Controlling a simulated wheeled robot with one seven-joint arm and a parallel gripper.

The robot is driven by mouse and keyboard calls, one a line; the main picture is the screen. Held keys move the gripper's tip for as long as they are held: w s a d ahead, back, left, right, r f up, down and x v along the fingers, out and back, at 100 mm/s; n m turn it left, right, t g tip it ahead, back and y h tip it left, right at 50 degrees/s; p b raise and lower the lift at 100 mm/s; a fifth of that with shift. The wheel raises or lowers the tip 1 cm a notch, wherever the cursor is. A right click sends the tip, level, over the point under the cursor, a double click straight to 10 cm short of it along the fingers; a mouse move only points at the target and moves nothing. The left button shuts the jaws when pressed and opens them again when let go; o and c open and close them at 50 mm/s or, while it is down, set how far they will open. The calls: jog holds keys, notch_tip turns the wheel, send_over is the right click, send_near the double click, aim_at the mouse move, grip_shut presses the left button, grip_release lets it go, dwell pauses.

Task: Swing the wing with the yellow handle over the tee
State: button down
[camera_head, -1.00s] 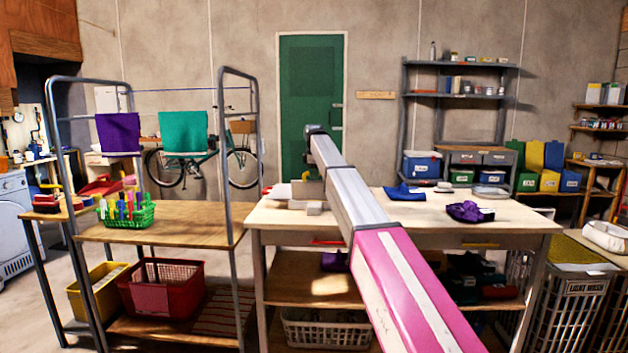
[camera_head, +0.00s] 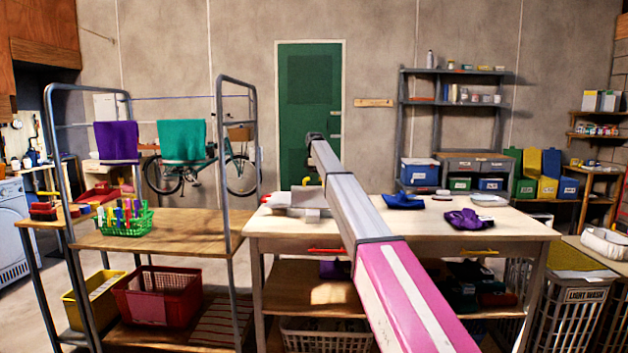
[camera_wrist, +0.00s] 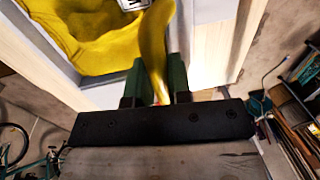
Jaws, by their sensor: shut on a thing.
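My gripper (camera_wrist: 158,88) has its green fingers shut on a curved yellow strip (camera_wrist: 153,42) in the wrist view. The strip looks like the yellow handle, though its join to a wing is not clear. Rumpled yellow cloth (camera_wrist: 85,35), which looks like the tee, lies beyond the fingers, on a pale grey surface with lighter edges. A small pale label shows at the top of the picture. In the head view, the pale folding board (camera_head: 285,199) is at the left of the worktable, partly behind my arm. My arm hides most of the gripper there.
The wooden worktable (camera_head: 470,227) holds blue cloth (camera_head: 404,201), purple cloth (camera_head: 468,219) and a pale dish (camera_head: 489,200) to the right.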

jog(key=shift+w+g, duration=0.4)
jog(key=shift+w, duration=0.15)
jog(key=c, duration=1.3)
grip_release()
jog(key=shift+f, duration=0.1)
jog(key=shift+c, duration=0.2)
